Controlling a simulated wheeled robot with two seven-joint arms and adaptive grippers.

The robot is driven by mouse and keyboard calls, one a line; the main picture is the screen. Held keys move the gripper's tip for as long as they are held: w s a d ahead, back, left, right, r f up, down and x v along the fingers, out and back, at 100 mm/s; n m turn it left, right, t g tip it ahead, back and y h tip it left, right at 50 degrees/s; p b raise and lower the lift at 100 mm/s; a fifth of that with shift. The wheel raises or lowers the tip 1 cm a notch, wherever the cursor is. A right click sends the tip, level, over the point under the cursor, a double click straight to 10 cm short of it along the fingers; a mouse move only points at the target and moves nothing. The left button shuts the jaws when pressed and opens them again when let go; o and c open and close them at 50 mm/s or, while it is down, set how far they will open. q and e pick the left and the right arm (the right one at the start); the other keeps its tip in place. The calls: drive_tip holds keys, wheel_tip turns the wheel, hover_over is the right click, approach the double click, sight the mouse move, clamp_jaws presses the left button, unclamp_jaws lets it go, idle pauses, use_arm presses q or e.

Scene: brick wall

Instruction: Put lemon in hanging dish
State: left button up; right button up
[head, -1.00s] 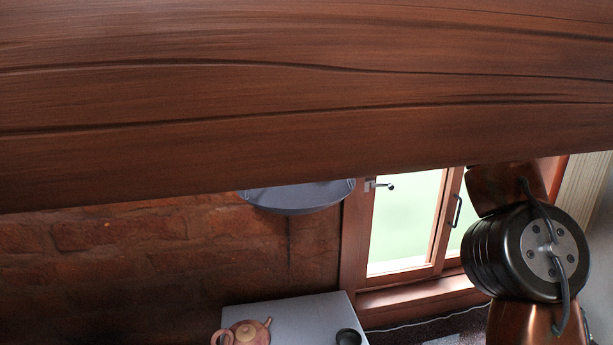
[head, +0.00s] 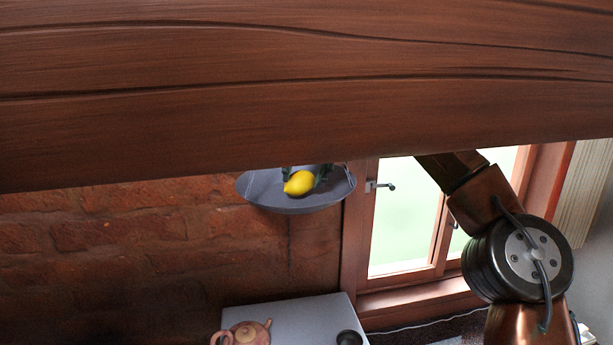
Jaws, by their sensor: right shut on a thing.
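The yellow lemon (head: 299,183) shows at the grey hanging dish (head: 290,205), just over or on its inside. I cannot tell whether it touches the dish. The dish hangs in front of the brick wall, its upper part hidden by a wooden beam. My right gripper (head: 305,174) has its dark fingertips around the lemon and is shut on it. The rest of that gripper is hidden behind the beam; my right arm comes in from the right. My left gripper is not in view.
The wide wooden beam (head: 300,90) covers the upper half of the view. Below the dish, a pale table (head: 300,318) holds a clay teapot (head: 247,334) and a dark cup (head: 349,338). A window (head: 410,215) is to the right.

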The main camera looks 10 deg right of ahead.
drive_tip(key=shift+a, duration=0.2)
drive_tip(key=shift+a+f, duration=0.1)
drive_tip(key=shift+f, duration=0.05)
drive_tip(key=shift+d+f+b, duration=0.2)
drive_tip(key=shift+f+b, duration=0.25)
drive_tip(key=shift+b, duration=0.05)
drive_tip(key=o, duration=1.5)
drive_tip(key=shift+a+r, duration=0.1)
drive_tip(key=shift+r, duration=0.05)
drive_tip(key=shift+r+p, duration=0.25)
drive_tip(key=shift+p, duration=0.1)
drive_tip(key=v, duration=1.2)
drive_tip(key=shift+s+r+p, duration=0.1)
drive_tip(key=shift+r+p, duration=0.15)
drive_tip(key=shift+p, duration=0.1)
